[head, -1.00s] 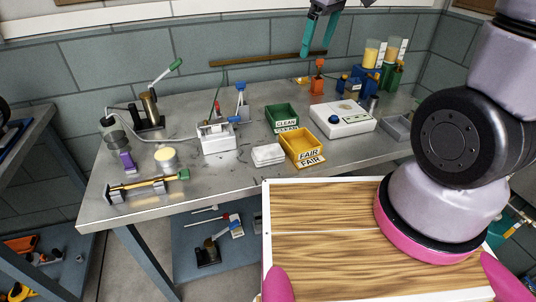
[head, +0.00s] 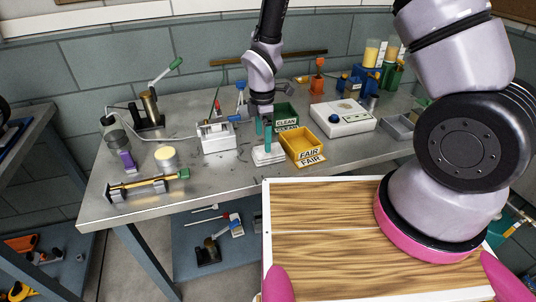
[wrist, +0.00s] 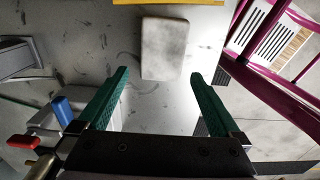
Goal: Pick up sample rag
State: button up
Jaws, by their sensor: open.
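The sample rag looks to be the pale, folded white pad (head: 268,155) lying flat on the grey bench, just left of the yellow bin. It shows whole in the wrist view (wrist: 165,48), ahead of the fingers and roughly centred between them. My gripper (head: 263,141) points down over the rag's back edge in the head view. In the wrist view my gripper (wrist: 159,74) has its two green fingers wide apart with nothing between them. Whether the fingertips are at the rag's height cannot be told.
The yellow FAIR bin (head: 302,146) stands close on the rag's right. The green CLEAN bin (head: 286,115) is behind it, partly hidden by my gripper. A white rack (head: 217,138) stands to the left. A white scale-like box (head: 343,118) is further right. The bench front-left of the rag is clear.

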jog(key=shift+s+d+f, duration=0.1)
jog(key=shift+f, duration=3.05)
jog(key=c, duration=1.2)
jog(key=shift+r, duration=0.15)
notch_tip(320, 180, up, 10)
jog(key=shift+f, duration=0.1)
jog(key=o, duration=0.8)
jog(key=c, duration=0.5)
jog(key=shift+d, duration=0.1)
